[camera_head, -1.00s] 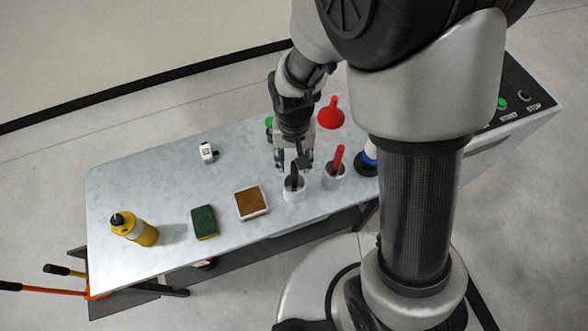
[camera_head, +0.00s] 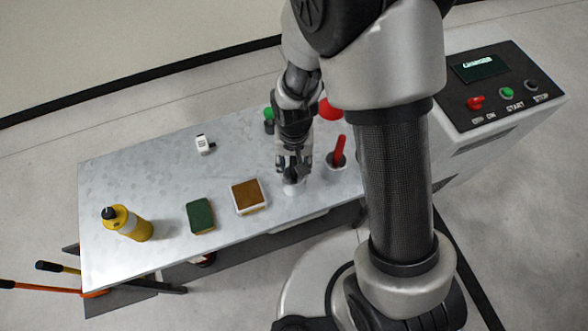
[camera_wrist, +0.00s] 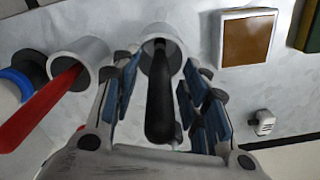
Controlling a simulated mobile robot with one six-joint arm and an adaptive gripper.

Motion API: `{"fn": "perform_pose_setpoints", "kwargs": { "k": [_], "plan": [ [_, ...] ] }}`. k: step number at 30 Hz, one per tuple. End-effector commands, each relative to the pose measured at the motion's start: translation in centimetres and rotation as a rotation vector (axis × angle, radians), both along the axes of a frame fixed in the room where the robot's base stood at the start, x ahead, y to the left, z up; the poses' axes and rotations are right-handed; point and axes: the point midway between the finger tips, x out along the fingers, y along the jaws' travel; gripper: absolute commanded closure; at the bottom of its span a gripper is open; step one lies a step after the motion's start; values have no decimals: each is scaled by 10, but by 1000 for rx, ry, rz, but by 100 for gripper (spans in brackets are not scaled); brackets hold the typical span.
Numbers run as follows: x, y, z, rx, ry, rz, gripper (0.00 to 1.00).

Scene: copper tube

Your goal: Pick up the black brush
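The black brush (camera_wrist: 160,105) stands in a white cup, its dark handle pointing toward the wrist camera. The white cup (camera_wrist: 149,62) shows around its base; in the head view the cup (camera_head: 293,189) is partly covered by my gripper. My gripper (camera_head: 292,172) is lowered over the cup from above. In the wrist view its blue-padded fingers stand on both sides of the handle, with gaps showing between pads and handle, so it is open. In the head view the brush is mostly hidden by the fingers.
A red-handled brush (camera_head: 339,150) stands in a second cup close to the right. A brown-topped block (camera_head: 248,196), a green sponge (camera_head: 200,215) and a yellow bottle (camera_head: 128,224) are to the left. A small white object (camera_head: 204,144) lies farther back. A red funnel (camera_head: 329,108) is behind.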

Motion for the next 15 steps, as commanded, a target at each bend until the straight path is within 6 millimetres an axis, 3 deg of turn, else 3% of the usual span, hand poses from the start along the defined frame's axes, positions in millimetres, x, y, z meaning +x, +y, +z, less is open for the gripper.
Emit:
{"fn": "perform_pose_setpoints", "kwargs": {
  "k": [15],
  "plan": [
    [0, 0, 0, 0, 1, 0, 93]
  ]
}}
